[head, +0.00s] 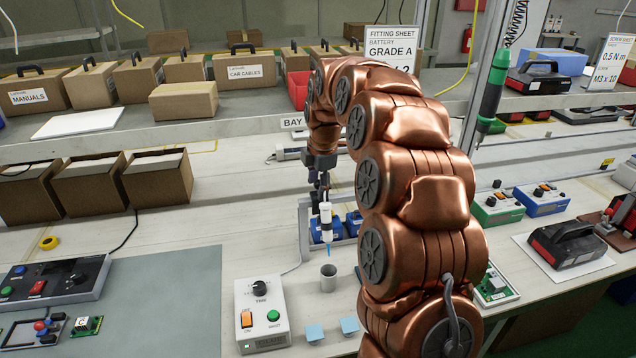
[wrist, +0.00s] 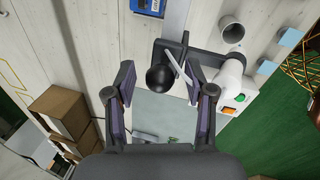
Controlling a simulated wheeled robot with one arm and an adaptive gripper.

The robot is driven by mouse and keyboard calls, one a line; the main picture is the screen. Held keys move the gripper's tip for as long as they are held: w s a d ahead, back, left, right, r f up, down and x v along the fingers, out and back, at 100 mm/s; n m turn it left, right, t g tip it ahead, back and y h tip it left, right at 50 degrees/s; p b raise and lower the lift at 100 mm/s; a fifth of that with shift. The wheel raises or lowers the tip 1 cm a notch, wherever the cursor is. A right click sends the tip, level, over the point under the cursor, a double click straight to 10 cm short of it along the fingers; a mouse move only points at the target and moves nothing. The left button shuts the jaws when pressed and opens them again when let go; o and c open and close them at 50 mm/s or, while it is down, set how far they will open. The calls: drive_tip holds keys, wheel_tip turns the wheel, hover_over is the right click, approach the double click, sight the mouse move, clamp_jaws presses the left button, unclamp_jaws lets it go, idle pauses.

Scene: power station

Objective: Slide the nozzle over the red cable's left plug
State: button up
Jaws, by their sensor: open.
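My gripper (wrist: 160,80) is open, with a dark finger on each side in the wrist view. Between the fingers show a round black knob (wrist: 160,78) and a thin white bar (wrist: 179,66); I cannot tell whether either touches a finger. In the head view my gripper (head: 321,188) is just above a white upright tool with a thin blue nozzle (head: 328,247) pointing down. A grey cup (head: 328,278) stands below the nozzle; it also shows in the wrist view (wrist: 231,31). I make out no red cable and no plug; my arm hides part of the bench.
A white control box (head: 263,313) with a dial and buttons stands left of the cup. Two light-blue squares (head: 315,333) lie to its right. Cardboard boxes (head: 158,180) stand behind, under a shelf.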

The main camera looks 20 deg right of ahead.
drive_tip(key=shift+f, duration=0.1)
clamp_jaws()
idle(0.4)
